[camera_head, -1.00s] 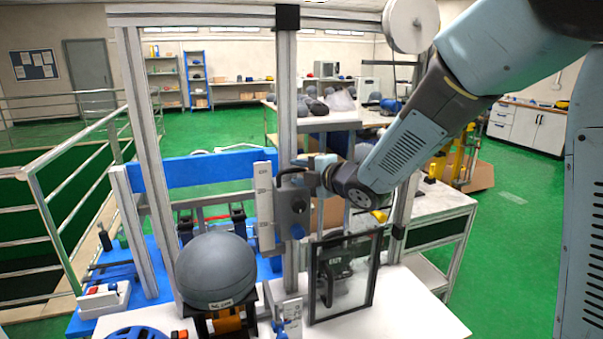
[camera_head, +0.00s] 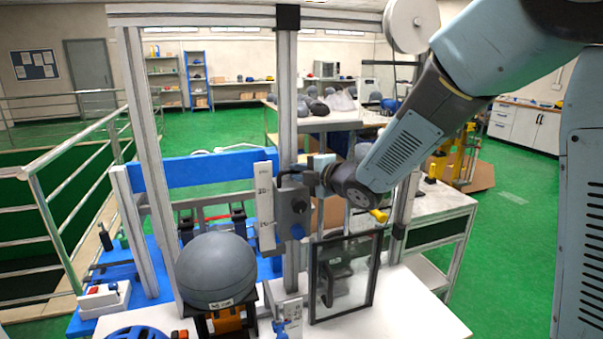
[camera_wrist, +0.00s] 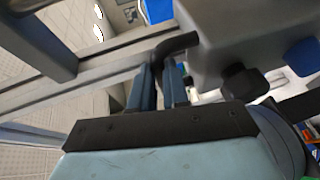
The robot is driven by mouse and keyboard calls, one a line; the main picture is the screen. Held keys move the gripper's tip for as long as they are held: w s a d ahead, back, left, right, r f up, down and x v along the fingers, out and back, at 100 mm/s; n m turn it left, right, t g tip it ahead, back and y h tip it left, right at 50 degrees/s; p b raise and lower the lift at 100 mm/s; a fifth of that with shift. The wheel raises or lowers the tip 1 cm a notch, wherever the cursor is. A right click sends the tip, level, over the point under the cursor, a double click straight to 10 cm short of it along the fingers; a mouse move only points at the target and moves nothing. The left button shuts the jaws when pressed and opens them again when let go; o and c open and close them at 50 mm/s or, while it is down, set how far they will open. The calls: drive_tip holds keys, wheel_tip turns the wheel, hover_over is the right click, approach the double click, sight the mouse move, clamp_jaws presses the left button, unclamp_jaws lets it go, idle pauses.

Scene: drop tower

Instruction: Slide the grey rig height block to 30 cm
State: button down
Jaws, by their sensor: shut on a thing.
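The grey rig height block (camera_head: 294,212) sits on the middle upright post (camera_head: 289,90) of the drop rig, beside a white height scale (camera_head: 264,204). Large numbers show on the scale, but which mark the block lines up with is too small to tell. A black bent handle (camera_head: 285,173) sticks out at the block's top. My gripper (camera_head: 311,170) comes from the right and is shut on this handle; in the wrist view its blue fingers (camera_wrist: 160,88) close around the handle (camera_wrist: 178,44), next to the grey block (camera_wrist: 235,40).
Below stand a dark grey ball (camera_head: 216,268) on a black stand, a black-framed clear panel (camera_head: 345,275) and a blue helmet (camera_head: 137,332) at the front edge. Side posts and a top beam frame the rig. A white side table (camera_head: 440,205) stands right.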

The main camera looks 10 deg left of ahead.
wheel_tip(320, 180, up, 10)
drive_tip(key=shift+r, duration=0.25)
idle(0.5)
drive_tip(key=c, duration=1.1)
unclamp_jaws()
drive_tip(key=shift+f, duration=0.1)
drive_tip(key=shift+d, duration=0.1)
drive_tip(key=v, duration=1.3)
drive_tip(key=shift+s+d, duration=0.25)
